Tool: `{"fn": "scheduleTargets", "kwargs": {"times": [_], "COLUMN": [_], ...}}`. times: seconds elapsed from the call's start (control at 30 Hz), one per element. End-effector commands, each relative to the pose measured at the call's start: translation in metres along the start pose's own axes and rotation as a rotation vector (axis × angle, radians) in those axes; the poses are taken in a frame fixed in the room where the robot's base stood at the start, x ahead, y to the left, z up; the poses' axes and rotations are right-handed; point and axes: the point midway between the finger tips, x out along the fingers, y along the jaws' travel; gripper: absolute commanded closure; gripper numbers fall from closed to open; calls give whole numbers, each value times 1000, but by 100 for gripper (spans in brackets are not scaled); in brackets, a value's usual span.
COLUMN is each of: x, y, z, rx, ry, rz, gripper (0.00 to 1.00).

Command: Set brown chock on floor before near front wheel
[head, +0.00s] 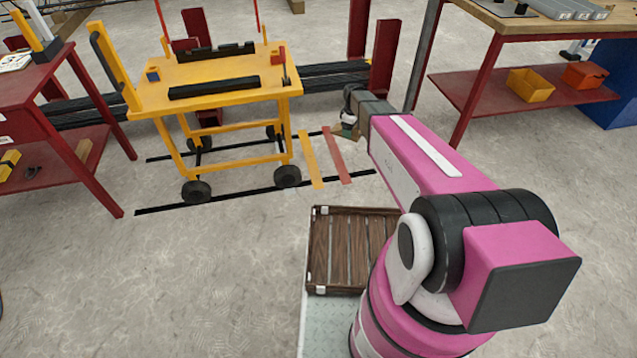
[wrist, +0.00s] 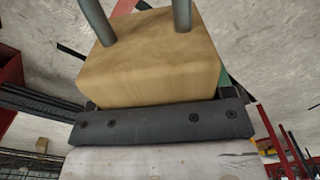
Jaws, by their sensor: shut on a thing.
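A yellow cart (head: 215,95) stands on dark wheels between two black floor lines. Its near right wheel (head: 287,175) sits close to the near black line, and its near left wheel (head: 196,191) is farther left. My gripper (head: 346,126) is to the right of the cart, above the floor by the red strip. In the wrist view a light brown wooden chock (wrist: 150,65) fills the space before the dark gripper bar. My gripper is shut on it. Two grey rods cross its far side. In the head view the chock is small and mostly hidden by my gripper.
A yellow strip (head: 311,160) and a red strip (head: 337,155) lie on the floor right of the cart. A wooden crate (head: 322,250) stands in front of me. A red bench (head: 100,100) is left, and a wood-topped bench (head: 560,30) is right.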

Motion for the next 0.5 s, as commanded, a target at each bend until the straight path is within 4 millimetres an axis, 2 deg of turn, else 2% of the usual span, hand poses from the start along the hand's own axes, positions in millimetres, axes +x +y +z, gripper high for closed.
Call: {"fn": "scheduleTargets", "kwargs": {"times": [0.03, 0.27, 0.4, 0.5], "x": [28, 138, 205, 245], "y": [4, -2, -12, -20], "z": [-10, -36, -47, -52], "rx": [-52, -312, -464, -557], "ry": [-2, -2, -1, -1], "rz": [-4, -4, -3, -3], "gripper": [60, 60, 60, 60]}}
